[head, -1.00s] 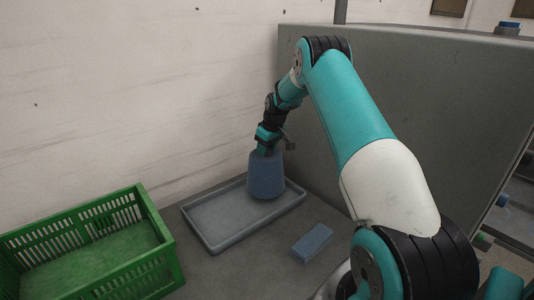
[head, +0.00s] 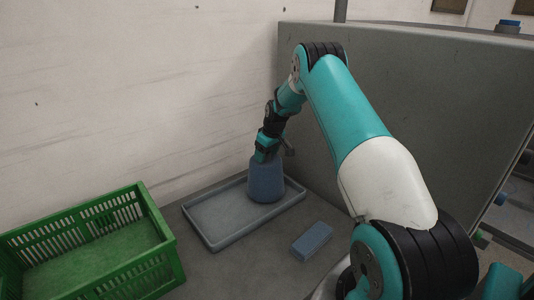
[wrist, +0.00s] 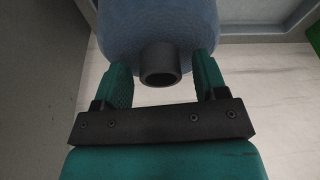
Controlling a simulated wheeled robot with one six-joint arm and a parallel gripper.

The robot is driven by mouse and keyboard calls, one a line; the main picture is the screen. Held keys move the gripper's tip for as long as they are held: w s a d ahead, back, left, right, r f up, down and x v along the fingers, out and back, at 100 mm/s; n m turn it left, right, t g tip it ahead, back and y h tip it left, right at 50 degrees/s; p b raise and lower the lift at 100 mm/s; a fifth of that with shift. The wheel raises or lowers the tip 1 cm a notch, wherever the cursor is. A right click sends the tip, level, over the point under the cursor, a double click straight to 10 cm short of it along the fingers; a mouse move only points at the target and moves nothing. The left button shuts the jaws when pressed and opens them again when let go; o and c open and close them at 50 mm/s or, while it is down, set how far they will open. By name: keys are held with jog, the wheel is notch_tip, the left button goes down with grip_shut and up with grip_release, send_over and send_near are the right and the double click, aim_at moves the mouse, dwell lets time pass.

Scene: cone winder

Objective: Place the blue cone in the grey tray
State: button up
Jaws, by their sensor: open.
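The blue cone (head: 266,180) stands upright in the right part of the grey tray (head: 218,236). My gripper (head: 266,154) is at the top of the cone, pointing down. In the wrist view the two green fingers of my gripper (wrist: 162,82) stand apart on either side of the dark tube end (wrist: 160,66) of the blue cone (wrist: 160,22), with gaps between them and the tube. A rim of the grey tray (wrist: 262,32) shows behind the cone. The cone's base on the tray floor is seen only from the head view.
A green slatted crate (head: 163,238) stands left of the tray. A small blue-grey block (head: 312,241) lies on the table right of the tray. A tall grey panel (head: 430,110) rises behind my arm, and a pale wall (head: 130,90) stands behind the tray.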

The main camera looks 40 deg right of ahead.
jog(key=b+v, duration=0.3)
jog(key=v, duration=0.8)
jog(key=s+a+r+n+y, duration=0.1)
jog(key=s+a+r, duration=0.15)
jog(key=a, duration=0.55)
jog(key=s+a+r+n, duration=0.1)
jog(key=a+r, duration=0.2)
jog(key=a, duration=0.4)
jog(key=s+a+r+n+y, duration=0.1)
jog(key=s+a+r, duration=0.15)
jog(key=a, duration=0.55)
jog(key=s+a+n+g, duration=0.1)
jog(key=s+a, duration=0.5)
jog(key=s, duration=0.3)
jog(key=s+a+n+g+y, duration=0.1)
jog(key=s+a, duration=0.6)
jog(key=s, duration=0.3)
jog(key=s+a+r+n+g+y, duration=0.1)
jog(key=s+a, duration=0.5)
jog(key=s, duration=0.3)
jog(key=shift+s+a, duration=0.25)
jog(key=shift+s, duration=0.05)
